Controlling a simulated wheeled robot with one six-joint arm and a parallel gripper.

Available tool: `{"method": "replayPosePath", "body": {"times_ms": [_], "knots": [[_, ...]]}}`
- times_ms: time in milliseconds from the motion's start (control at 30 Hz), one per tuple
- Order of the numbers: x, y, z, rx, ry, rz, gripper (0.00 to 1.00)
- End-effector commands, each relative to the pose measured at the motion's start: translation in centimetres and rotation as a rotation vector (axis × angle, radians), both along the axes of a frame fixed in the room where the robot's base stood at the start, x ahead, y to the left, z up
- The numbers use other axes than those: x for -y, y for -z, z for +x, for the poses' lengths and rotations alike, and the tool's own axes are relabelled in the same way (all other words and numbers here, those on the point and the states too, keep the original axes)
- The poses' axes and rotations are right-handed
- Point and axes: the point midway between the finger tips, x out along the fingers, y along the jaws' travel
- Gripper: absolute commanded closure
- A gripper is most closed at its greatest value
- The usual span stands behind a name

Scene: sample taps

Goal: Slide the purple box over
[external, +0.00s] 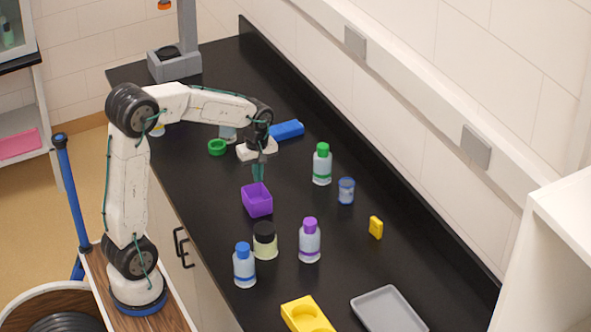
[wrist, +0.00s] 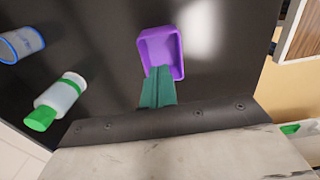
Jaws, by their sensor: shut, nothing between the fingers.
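The purple box (external: 257,203) is a small open-topped tray standing on the black counter, near its front edge. It also shows in the wrist view (wrist: 148,52), and looks empty. My gripper (external: 258,178) points down at the box's far side in the external view. Its green fingers are shut together with nothing between them. In the wrist view the fingertips (wrist: 159,72) overlap the near rim of the box. I cannot tell whether they touch its wall.
A green-capped bottle (external: 322,166) and a blue-lidded jar (external: 346,191) stand to the right. A black-lidded jar (external: 265,241), a purple-capped bottle (external: 309,241) and a blue-capped bottle (external: 244,266) stand nearer the camera. A green ring (external: 217,147) and blue block (external: 287,130) lie behind.

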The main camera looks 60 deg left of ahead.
Motion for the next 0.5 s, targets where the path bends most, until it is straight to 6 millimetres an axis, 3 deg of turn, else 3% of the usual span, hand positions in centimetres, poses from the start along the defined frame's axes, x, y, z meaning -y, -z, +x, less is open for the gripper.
{"method": "replayPosePath", "body": {"times_ms": [500], "knots": [[-0.2, 9.8, -0.1, -0.003, 0.002, -0.001, 1.00]]}}
